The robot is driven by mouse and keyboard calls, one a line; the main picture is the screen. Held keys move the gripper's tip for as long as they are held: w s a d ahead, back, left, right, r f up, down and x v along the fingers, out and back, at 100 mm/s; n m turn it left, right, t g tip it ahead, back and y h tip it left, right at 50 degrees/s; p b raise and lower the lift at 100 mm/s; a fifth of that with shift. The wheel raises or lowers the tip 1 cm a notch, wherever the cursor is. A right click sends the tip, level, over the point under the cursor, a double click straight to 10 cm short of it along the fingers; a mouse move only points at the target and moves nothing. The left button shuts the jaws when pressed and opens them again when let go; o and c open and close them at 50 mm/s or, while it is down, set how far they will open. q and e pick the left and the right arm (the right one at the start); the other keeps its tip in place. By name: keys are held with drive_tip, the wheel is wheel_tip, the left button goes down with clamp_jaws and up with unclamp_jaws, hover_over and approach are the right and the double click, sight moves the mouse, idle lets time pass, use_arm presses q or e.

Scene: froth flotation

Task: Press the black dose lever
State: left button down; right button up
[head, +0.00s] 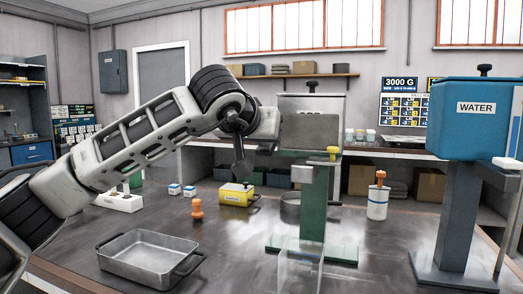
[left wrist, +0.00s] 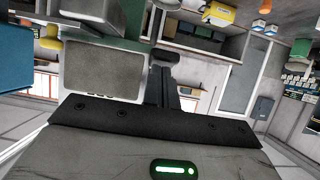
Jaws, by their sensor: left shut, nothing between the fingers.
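The black dose lever (head: 266,146) sticks out to the left from the grey metal box (head: 310,131) on top of the green stand (head: 314,200). My left gripper (head: 241,172) is shut and empty, its dark fingers pointing down just left of the lever. In the left wrist view, the lever's dark end (left wrist: 165,57) shows just beyond my shut fingers (left wrist: 163,85), beside the grey box (left wrist: 92,65). I cannot tell whether they touch. My right gripper is not in view.
A blue WATER tank (head: 480,117) on a grey post stands at the right. A metal tray (head: 150,255), an orange knob-shaped piece (head: 197,209) and a yellow box (head: 236,195) are on the table. A clear container (head: 300,272) stands in front of the green stand.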

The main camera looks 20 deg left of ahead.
use_arm(q)
drive_tip(key=shift+r, duration=0.2)
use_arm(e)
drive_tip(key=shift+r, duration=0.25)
use_arm(q)
drive_tip(key=shift+r+p, duration=0.75)
drive_tip(key=shift+p, duration=0.15)
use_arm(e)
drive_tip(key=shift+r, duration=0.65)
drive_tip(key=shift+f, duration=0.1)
use_arm(q)
drive_tip(key=s+r+p, duration=0.2)
drive_tip(key=s+r, duration=0.7)
drive_tip(key=shift+s+a+r, duration=0.15)
drive_tip(key=shift+r, duration=0.1)
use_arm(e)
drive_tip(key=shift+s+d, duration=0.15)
